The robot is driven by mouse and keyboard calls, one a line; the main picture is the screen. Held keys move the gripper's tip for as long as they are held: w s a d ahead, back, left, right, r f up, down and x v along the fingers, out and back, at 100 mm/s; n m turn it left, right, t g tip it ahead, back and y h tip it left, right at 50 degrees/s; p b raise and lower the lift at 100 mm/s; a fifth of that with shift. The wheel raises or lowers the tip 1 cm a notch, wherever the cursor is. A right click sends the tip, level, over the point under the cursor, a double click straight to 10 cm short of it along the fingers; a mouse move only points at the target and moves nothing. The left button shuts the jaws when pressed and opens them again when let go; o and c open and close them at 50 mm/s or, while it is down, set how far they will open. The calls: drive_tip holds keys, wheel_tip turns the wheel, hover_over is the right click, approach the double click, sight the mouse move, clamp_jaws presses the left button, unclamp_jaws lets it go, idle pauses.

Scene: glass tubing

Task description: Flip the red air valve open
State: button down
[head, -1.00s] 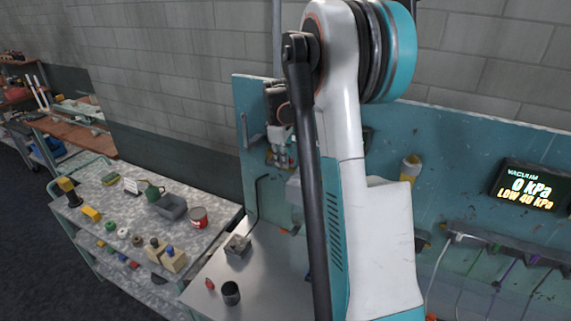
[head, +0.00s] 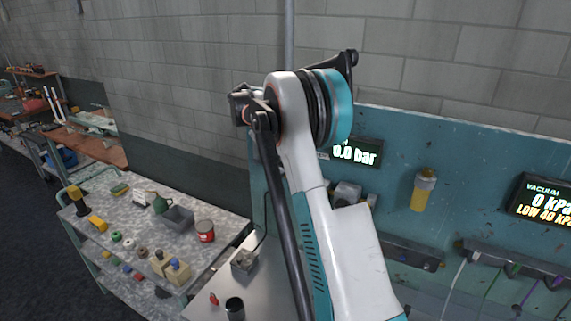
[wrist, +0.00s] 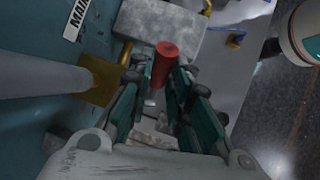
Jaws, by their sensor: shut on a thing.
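The red valve handle (wrist: 164,62) shows in the wrist view as a short red cylinder, beside a brass fitting (wrist: 103,80) on a thick grey pipe (wrist: 40,88). My gripper (wrist: 163,86) has its teal fingers on either side of the red handle and is shut on it. The handle's end sticks out beyond the fingers. In the head view my own arm hides the valve, and my gripper cannot be made out there. A display (head: 356,153) on the teal panel reads 0.0 bar.
A label starting "MAI" (wrist: 76,18) and a grey box (wrist: 160,27) lie close to the gripper. A vacuum display (head: 546,198) reads 0 kPa, LOW 40 kPa. A dark cup (head: 235,309) stands on the bench.

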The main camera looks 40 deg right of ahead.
idle(0.3)
drive_tip(key=c, duration=1.5)
unclamp_jaws()
drive_tip(key=v, duration=1.2)
drive_tip(key=shift+w, duration=0.1)
